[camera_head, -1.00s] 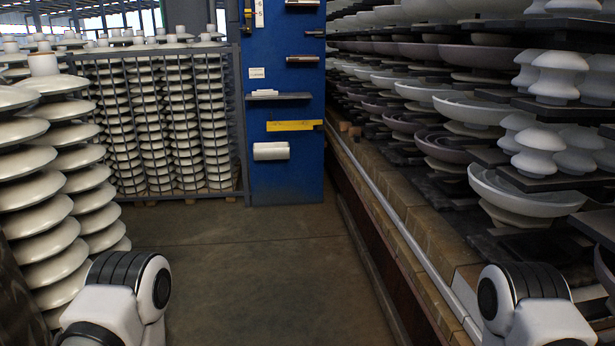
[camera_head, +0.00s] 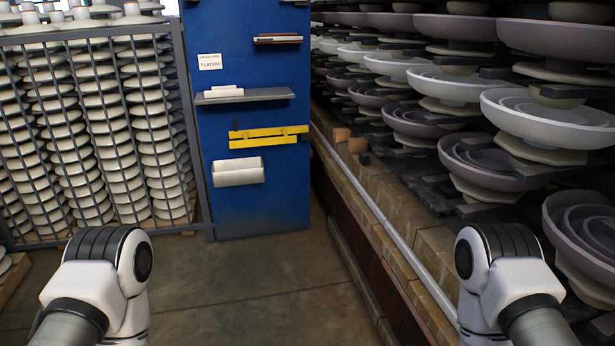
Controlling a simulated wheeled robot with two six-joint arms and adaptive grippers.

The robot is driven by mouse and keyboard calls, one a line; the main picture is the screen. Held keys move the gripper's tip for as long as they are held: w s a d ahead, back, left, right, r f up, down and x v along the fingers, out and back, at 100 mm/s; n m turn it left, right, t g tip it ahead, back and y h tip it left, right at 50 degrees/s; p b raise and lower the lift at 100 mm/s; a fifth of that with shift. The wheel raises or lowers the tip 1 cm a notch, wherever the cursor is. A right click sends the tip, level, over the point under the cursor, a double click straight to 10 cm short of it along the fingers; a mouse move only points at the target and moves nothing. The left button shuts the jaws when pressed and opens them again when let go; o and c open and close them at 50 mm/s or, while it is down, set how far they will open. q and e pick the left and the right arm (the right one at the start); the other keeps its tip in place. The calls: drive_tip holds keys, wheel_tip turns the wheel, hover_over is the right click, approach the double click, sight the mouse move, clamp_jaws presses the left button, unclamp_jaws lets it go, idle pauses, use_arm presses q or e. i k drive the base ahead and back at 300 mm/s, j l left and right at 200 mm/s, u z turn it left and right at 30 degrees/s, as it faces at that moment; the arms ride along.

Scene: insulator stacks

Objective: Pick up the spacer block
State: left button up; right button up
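No gripper is in view; only white and black joints of my two arms show at the lower left and lower right. Small brown blocks, one orange-brown block (camera_head: 341,134) and another block (camera_head: 357,145), sit on the brick ledge just right of the blue panel. A small dark block (camera_head: 364,158) lies beside them. A white block-like item (camera_head: 223,92) lies on the grey shelf (camera_head: 270,94) of the blue panel. I cannot tell for sure which of these is the spacer block.
The blue panel (camera_head: 290,205) stands ahead, with a yellow bracket (camera_head: 268,136) and a white holder (camera_head: 238,172). A caged rack (camera_head: 110,130) of insulator stacks is at left. Stacked grey dishes (camera_head: 550,118) fill the right above the brick ledge (camera_head: 390,200). The floor (camera_head: 250,280) between is clear.

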sight(364, 159)
drive_tip(key=i+j+z, duration=0.3)
drive_tip(key=i, duration=0.15)
drive_tip(key=i+j+z, duration=0.3)
drive_tip(key=i+j, duration=1.85)
drive_tip(key=j, duration=0.1)
